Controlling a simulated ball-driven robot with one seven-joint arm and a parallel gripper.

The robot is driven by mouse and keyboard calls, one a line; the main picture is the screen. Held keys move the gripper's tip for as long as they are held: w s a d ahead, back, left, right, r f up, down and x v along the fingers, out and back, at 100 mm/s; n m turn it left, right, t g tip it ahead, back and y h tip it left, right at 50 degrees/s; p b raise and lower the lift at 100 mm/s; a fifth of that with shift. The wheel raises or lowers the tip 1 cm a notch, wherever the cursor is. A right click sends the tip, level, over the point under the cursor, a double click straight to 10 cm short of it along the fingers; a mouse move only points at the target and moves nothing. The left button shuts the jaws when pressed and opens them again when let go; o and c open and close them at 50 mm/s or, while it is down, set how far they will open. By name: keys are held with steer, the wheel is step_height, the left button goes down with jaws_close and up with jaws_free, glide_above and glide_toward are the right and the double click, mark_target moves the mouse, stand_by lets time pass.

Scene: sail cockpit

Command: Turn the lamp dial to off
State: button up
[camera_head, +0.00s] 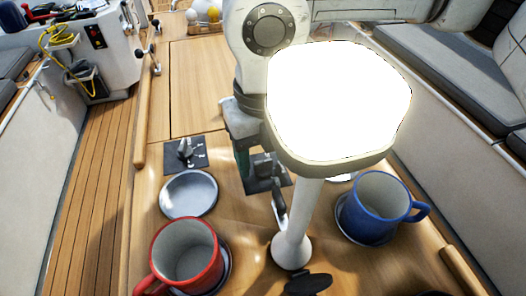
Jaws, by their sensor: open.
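A lit lamp (340,103) on a white post (295,215) stands at the middle of the table, its glowing head hiding much of my wrist. A dark square plate with an upright knob (262,166) lies behind the post. A similar dark plate with a lever-like knob and pale marks (186,154) lies farther left. I cannot tell for sure which is the lamp dial, nor read a setting. My gripper (257,172) is open and points down at the plate behind the post, around or close to its knob. Contact is hidden.
A red mug (187,256) stands front left and a blue mug (378,207) right of the post. A round grey dish (189,194) lies left. A black piece (307,284) is at the lamp's foot. The wooden table (205,85) is clear farther back.

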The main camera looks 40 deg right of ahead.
steer(key=c, duration=1)
steer(key=shift+c, duration=0.2)
steer(key=shift+b, duration=0.35)
steer(key=shift+f+n+b, duration=0.15)
steer(key=shift+n+b, duration=0.75)
steer(key=shift+n, duration=0.2)
steer(key=n+b, duration=0.2)
steer(key=n, duration=0.1)
steer(key=shift+b, duration=0.3)
steer(key=n+b, duration=0.2)
steer(key=n, duration=0.4)
steer(key=shift+r+n, duration=0.2)
steer(key=shift+n, duration=0.3)
